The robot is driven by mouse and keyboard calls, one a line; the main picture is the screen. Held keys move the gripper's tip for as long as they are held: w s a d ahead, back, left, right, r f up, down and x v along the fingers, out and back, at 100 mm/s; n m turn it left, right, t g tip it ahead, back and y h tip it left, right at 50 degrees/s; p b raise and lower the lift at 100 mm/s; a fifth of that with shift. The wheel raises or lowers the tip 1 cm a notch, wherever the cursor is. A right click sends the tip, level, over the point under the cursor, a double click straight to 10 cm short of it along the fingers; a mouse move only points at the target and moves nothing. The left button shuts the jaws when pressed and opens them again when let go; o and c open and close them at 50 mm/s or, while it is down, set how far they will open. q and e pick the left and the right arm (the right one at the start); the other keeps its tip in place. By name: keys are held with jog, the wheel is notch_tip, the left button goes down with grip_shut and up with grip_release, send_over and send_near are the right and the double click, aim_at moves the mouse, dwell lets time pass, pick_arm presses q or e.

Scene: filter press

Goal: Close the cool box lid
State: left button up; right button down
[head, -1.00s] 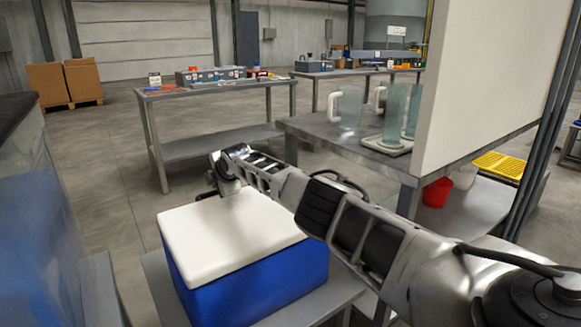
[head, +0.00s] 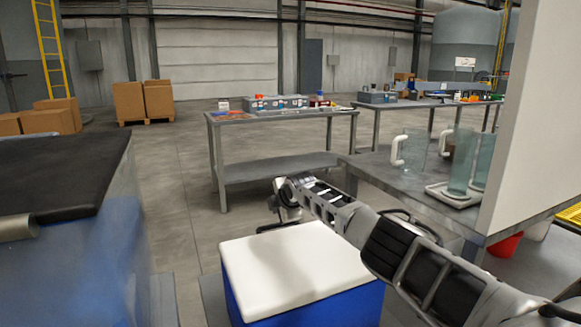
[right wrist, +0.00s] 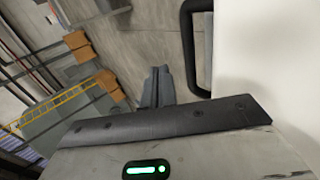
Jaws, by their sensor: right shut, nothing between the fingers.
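The cool box (head: 312,308) is blue and stands low in front of me in the head view. Its white lid (head: 290,265) lies flat on top, with no gap that I can see along the near side. The lid also shows as a pale surface at the right of the right wrist view (right wrist: 265,60). My right arm reaches over the lid's right side. My right gripper (right wrist: 157,78) is shut and empty, beside the white surface and apart from it. In the head view its fingers are hard to make out beyond the lid's far edge. My left gripper is out of view.
A black U-shaped handle (right wrist: 188,50) juts out between gripper and lid. A table with clear jugs (head: 375,172) stands to the right, beside a white panel (head: 530,100). A blue, dark-topped block (head: 65,250) is at the left. Open floor (head: 180,215) lies beyond the box.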

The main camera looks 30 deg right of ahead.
pick_arm(q)
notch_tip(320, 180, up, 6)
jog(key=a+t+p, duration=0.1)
jog(key=p, duration=0.1)
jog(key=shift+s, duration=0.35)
pick_arm(e)
notch_tip(320, 180, up, 10)
jog(key=s, duration=0.2)
jog(key=shift+a, duration=0.15)
